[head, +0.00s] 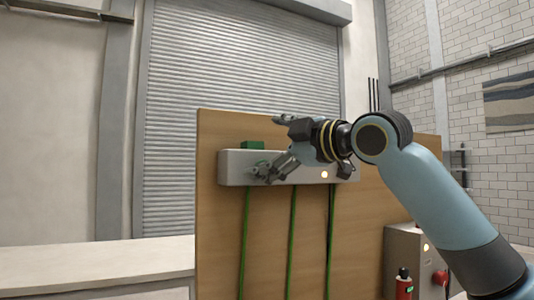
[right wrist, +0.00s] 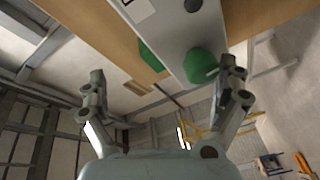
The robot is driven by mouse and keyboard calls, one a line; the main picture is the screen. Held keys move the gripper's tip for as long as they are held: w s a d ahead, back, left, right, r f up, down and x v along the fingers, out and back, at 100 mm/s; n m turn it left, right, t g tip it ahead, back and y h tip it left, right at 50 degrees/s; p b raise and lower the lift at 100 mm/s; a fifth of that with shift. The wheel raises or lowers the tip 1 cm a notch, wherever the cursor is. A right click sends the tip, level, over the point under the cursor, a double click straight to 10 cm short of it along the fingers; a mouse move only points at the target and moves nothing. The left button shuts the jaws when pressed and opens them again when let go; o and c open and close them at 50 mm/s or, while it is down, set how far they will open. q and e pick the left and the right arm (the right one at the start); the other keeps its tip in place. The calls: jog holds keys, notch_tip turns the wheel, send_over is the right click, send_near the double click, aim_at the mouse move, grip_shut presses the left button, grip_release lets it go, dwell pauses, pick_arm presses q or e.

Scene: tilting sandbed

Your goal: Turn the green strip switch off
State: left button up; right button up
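A pale grey power strip (head: 230,168) is fixed across a wooden board. A green block, seemingly the switch (head: 252,145), stands on its top edge near the left end. My right gripper (head: 272,146) reaches in from the right in front of the strip, its fingers spread above and below. It hides part of the strip's front. In the right wrist view the open fingers (right wrist: 165,82) straddle the end of the strip (right wrist: 165,30), with a rounded green piece (right wrist: 202,66) by one fingertip; contact is unclear. Another green piece (right wrist: 150,57) shows on the strip's other side. My left gripper is out of view.
Green cables (head: 291,240) hang down the wooden board (head: 265,260) below the strip. A small light (head: 324,174) glows on the strip. A grey box (head: 402,245) with a red button (head: 440,278) stands at right, behind a red bottle (head: 403,287). A pale ledge (head: 90,262) lies left.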

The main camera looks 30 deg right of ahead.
jog(key=shift+r, duration=0.5)
jog(key=shift+s+d+f+b, duration=0.1)
jog(key=shift+s+b, duration=0.05)
jog(key=shift+s, duration=0.25)
jog(key=shift+s+d+f+b, duration=0.1)
jog(key=shift+s+b, duration=0.05)
jog(key=shift+s, duration=0.2)
jog(key=shift+c, duration=0.4)
jog(key=s, duration=0.1)
jog(key=s+b, duration=0.1)
jog(key=s+d+f, duration=0.1)
jog(key=shift+b, duration=0.3)
jog(key=c, duration=0.4)
jog(key=s+f+b, duration=0.1)
jog(key=s+b, duration=0.1)
jog(key=b, duration=0.3)
jog(key=s+d+b, duration=0.1)
jog(key=s+b, duration=0.2)
jog(key=b, duration=0.3)
jog(key=s+f+b, duration=0.1)
jog(key=s+b, duration=0.1)
jog(key=b, duration=0.4)
jog(key=shift+s+d+f, duration=0.2)
jog(key=shift+s+f, duration=0.15)
jog(key=shift+s, duration=0.05)
